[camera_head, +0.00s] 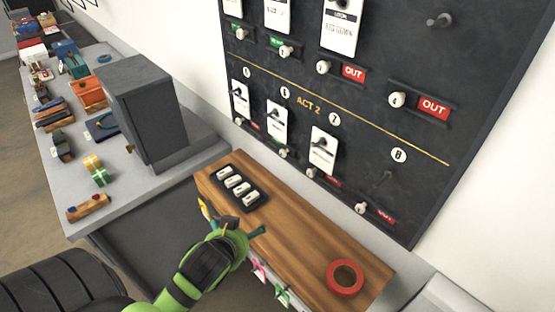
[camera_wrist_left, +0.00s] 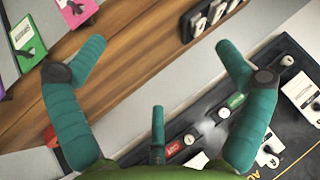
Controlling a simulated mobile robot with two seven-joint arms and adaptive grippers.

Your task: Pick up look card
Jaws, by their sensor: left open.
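White look cards hang on the dark wall board; one large card (camera_head: 340,28) at the top has text that seems to read LOOK and RED GOWN. Smaller white cards (camera_head: 322,149) hang in the ACT 2 row. Pink (camera_head: 259,270) and green (camera_head: 281,293) cards hang at the wooden shelf's front edge. My left gripper (camera_head: 234,222) is open and empty over the shelf's front edge, apart from the board cards. In the left wrist view its teal fingers (camera_wrist_left: 160,48) are spread, with the green card (camera_wrist_left: 27,38) at upper left. My right gripper is not in view.
The wooden shelf (camera_head: 290,222) holds a black tray (camera_head: 222,181) with several white tags and a red tape roll (camera_head: 345,278). A grey cabinet (camera_head: 145,105) stands on the cluttered table at left. The shelf's middle is clear.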

